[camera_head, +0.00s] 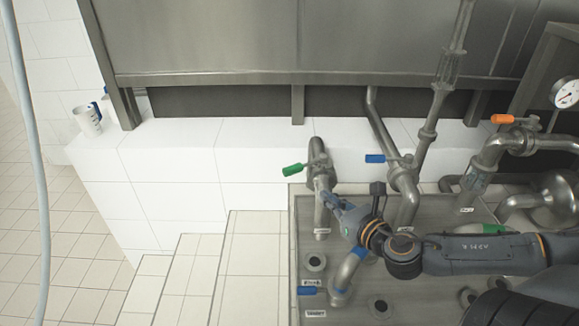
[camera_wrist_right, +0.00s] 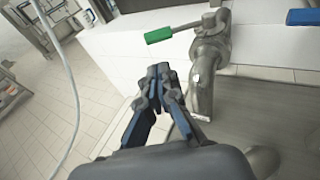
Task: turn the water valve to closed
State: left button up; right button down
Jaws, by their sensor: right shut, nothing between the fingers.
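Several lever valves are in view, and I cannot read which is the water valve. A green lever (camera_head: 293,169) points left from its upright pipe (camera_head: 319,176); the green lever also shows in the right wrist view (camera_wrist_right: 158,35). A blue lever (camera_head: 375,158) points left from the pipe to its right, and its end shows in the right wrist view (camera_wrist_right: 304,17). Another blue lever (camera_head: 307,290) is low at the front. An orange lever (camera_head: 503,118) is at the right. My right gripper (camera_head: 332,199) is shut and empty, below the green lever, apart from it. My left gripper is not in view.
A grey metal tray (camera_head: 345,290) with pipes and drain openings lies under my right arm. A white tiled ledge (camera_head: 220,135) runs behind it. A white jug (camera_head: 88,119) stands at left. A gauge (camera_head: 565,92) is at the far right. A hose (camera_head: 30,130) hangs at left.

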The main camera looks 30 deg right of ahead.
jog(key=s, duration=0.1)
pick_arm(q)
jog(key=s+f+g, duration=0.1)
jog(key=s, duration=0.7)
pick_arm(e)
send_near(296, 172)
jog(key=p+x, duration=0.1)
jog(key=x, duration=0.4)
jog(key=shift+w+r+p, duration=0.15)
jog(key=shift+w+p, duration=0.05)
jog(key=shift+p, duration=0.15)
jog(key=shift+w+f, duration=0.25)
jog(key=shift+w, duration=0.35)
jog(key=shift+w+f, duration=0.1)
jog(key=shift+w, duration=0.1)
pick_arm(q)
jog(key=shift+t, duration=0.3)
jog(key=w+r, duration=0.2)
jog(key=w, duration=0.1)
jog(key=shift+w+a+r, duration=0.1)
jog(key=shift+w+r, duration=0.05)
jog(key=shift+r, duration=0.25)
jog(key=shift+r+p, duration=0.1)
jog(key=shift+p, duration=0.2)
